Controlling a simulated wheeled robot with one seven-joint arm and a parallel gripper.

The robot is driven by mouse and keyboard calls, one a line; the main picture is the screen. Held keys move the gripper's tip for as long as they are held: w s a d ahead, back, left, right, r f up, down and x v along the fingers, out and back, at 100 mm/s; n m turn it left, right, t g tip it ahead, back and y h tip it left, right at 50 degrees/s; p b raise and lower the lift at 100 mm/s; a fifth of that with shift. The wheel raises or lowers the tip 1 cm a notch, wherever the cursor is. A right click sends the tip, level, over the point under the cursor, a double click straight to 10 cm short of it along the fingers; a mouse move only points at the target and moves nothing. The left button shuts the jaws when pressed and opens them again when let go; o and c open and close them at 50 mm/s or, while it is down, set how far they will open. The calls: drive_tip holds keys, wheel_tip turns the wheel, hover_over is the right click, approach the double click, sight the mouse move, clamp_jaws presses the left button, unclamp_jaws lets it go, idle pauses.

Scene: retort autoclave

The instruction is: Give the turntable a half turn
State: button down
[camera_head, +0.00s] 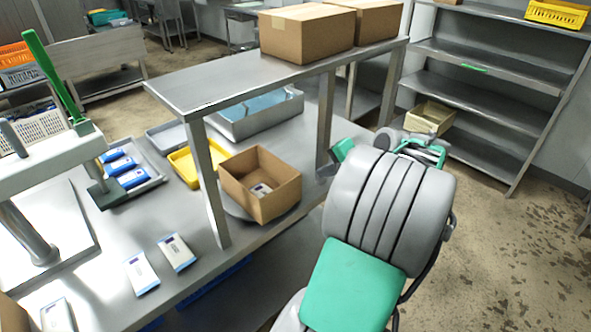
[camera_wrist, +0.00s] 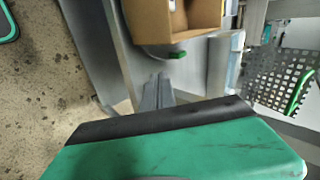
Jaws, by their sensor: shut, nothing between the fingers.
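The turntable is a grey disc (camera_head: 235,210) on the steel table, mostly hidden under an open cardboard box (camera_head: 260,187) that stands on it. In the wrist view the box (camera_wrist: 175,18) is at the top, with the turntable's edge (camera_wrist: 155,49) and a small green tab (camera_wrist: 177,54) below it. My gripper (camera_wrist: 157,80) points toward the turntable from below in that view; its grey fingers are together and empty, apart from the disc and tab.
A steel shelf (camera_head: 190,92) on posts (camera_head: 207,185) stands over the table, carrying closed cardboard boxes (camera_head: 305,32). A yellow tray (camera_head: 185,165) is beside the turntable. White-blue packs (camera_head: 142,273) lie on the near table. A shelving rack (camera_head: 470,95) stands right.

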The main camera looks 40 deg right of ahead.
drive_tip(key=shift+m, duration=0.5)
drive_tip(key=x, duration=1)
drive_tip(key=shift+w+a+r+p, duration=0.1)
drive_tip(key=shift+w+r+p, duration=0.1)
drive_tip(key=shift+w+p, duration=0.15)
drive_tip(key=w, duration=0.3)
drive_tip(key=shift+r+p, duration=0.15)
drive_tip(key=shift+p, duration=0.15)
drive_tip(key=shift+w, duration=0.4)
